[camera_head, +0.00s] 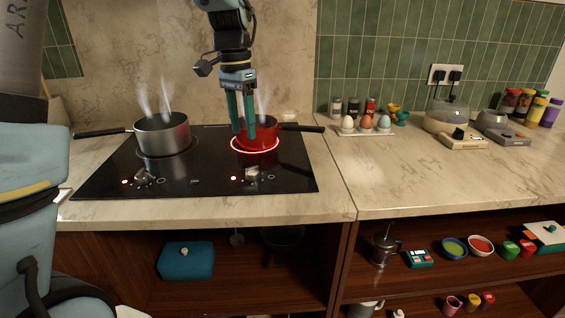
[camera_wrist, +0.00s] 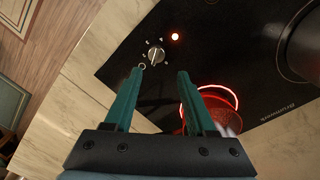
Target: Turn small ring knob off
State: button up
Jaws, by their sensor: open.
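The black cooktop (camera_head: 208,188) has two front knobs. The right knob (camera_head: 252,174) is silver, in front of the small glowing red ring (camera_head: 277,147). In the wrist view this knob (camera_wrist: 155,55) lies just beyond my fingertips, with a lit red light (camera_wrist: 175,37) beside it. A small red-looking saucepan (camera_head: 264,130) stands on the glowing ring. My gripper (camera_head: 243,134) hangs fingers down in front of the saucepan, above the cooktop and apart from the knob. Its green fingers (camera_wrist: 160,72) are open with nothing between them.
A steaming steel pot (camera_head: 160,135) stands on the left ring, its handle pointing left. The left knob (camera_head: 143,177) also has a lit red light. The saucepan's handle (camera_head: 302,128) points right. An egg tray (camera_head: 366,132) stands right of the cooktop. The counter's front strip is clear.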

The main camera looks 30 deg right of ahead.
aim_at(252, 167)
jog(key=f, duration=0.3)
jog(key=f+p, duration=0.1)
jog(key=f, duration=0.3)
jog(key=s+d+f+p, duration=0.1)
jog(key=f, duration=0.2)
jog(key=shift+f, duration=0.35)
jog(key=shift+c, duration=0.3)
grip_shut()
